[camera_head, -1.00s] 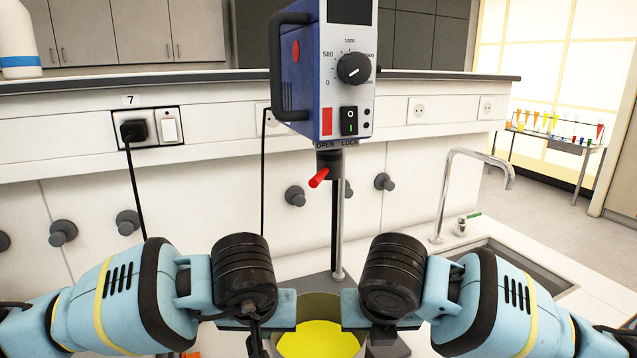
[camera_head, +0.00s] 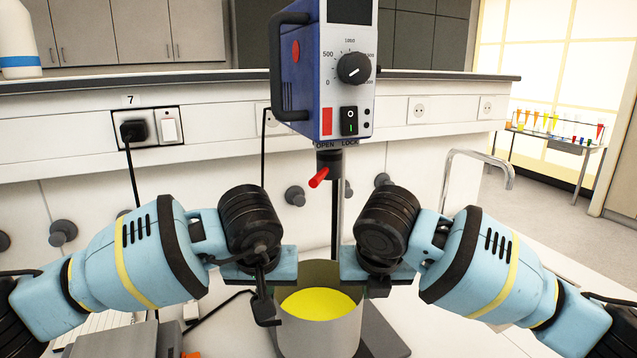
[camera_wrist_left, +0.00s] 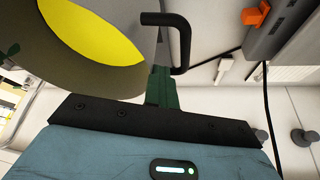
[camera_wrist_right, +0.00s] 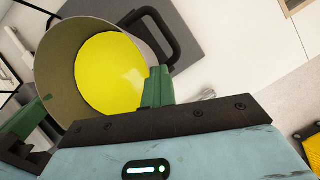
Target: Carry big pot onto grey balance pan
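The big pot (camera_head: 320,332) is a grey metal pot with yellow contents and black loop handles. It is upright between my two grippers at the bottom middle of the head view. My left gripper (camera_head: 275,268) is at its left side and my right gripper (camera_head: 362,268) at its right side. Green fingers meet the pot beside a black handle in the left wrist view (camera_wrist_left: 160,85) and the right wrist view (camera_wrist_right: 157,87). Both grippers appear shut on it. A grey device (camera_head: 115,338) is partly visible at bottom left; I cannot tell if it bears the grey balance pan.
A blue overhead stirrer (camera_head: 325,70) on a metal rod stands just behind the pot, over a dark base plate (camera_head: 382,335). A sink faucet (camera_head: 480,155) is at right. Black cables hang by the wall socket (camera_head: 150,128) at left.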

